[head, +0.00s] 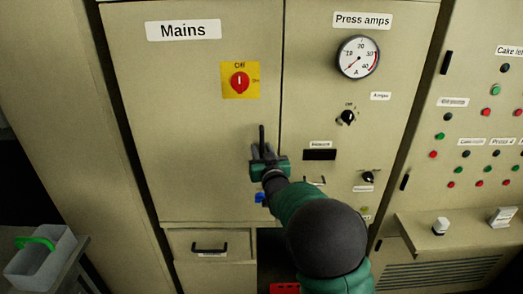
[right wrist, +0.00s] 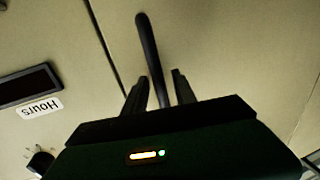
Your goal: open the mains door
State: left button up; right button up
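The mains door (head: 190,120) is a beige panel with a "Mains" label (head: 183,30), and it looks shut against the seam at its right edge. Its dark vertical handle (head: 262,135) is near that edge; it also shows in the right wrist view (right wrist: 148,45). My right gripper (head: 264,152) is at the handle's lower part. In the right wrist view its two fingers (right wrist: 158,78) stand apart on either side of the handle, with a visible gap on at least one side. The handle's lower end is hidden behind the gripper. My left gripper is not in view.
A red rotary switch (head: 240,83) on a yellow plate is above the handle. The press amps panel (head: 315,90) with a gauge (head: 358,57) adjoins on the right. A drawer (head: 190,245) is below the door. A grey bin (head: 40,258) with a green handle stands at lower left.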

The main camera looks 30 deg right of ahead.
grip_shut()
dwell(1.2)
